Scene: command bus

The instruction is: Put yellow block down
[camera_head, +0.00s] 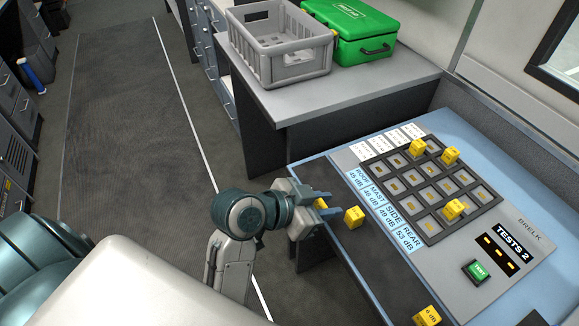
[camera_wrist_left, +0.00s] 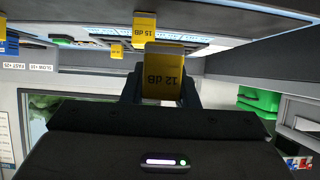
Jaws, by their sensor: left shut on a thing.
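My left gripper (camera_head: 323,208) is at the left edge of the console's dark front strip. It is shut on a yellow block (camera_head: 320,203), partly hidden by the fingers. In the left wrist view this block (camera_wrist_left: 163,75) sits between the fingers and reads "12 dB". Another yellow block (camera_head: 354,217) is on the dark strip (camera_head: 338,243), just right of the fingertips. A block reading "15 dB" (camera_wrist_left: 145,28) shows beyond the held one in the wrist view. Whether the held block touches the strip is unclear. My right gripper is not clearly seen.
The console's slotted grid (camera_head: 408,206) holds yellow blocks (camera_head: 418,146), (camera_head: 450,155) and (camera_head: 453,209), with many slots empty. A "6 dB" block (camera_head: 427,316) is at the strip's near end. A green button (camera_head: 480,270) is at right. A grey crate (camera_head: 275,45) and green case (camera_head: 352,30) stand behind.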

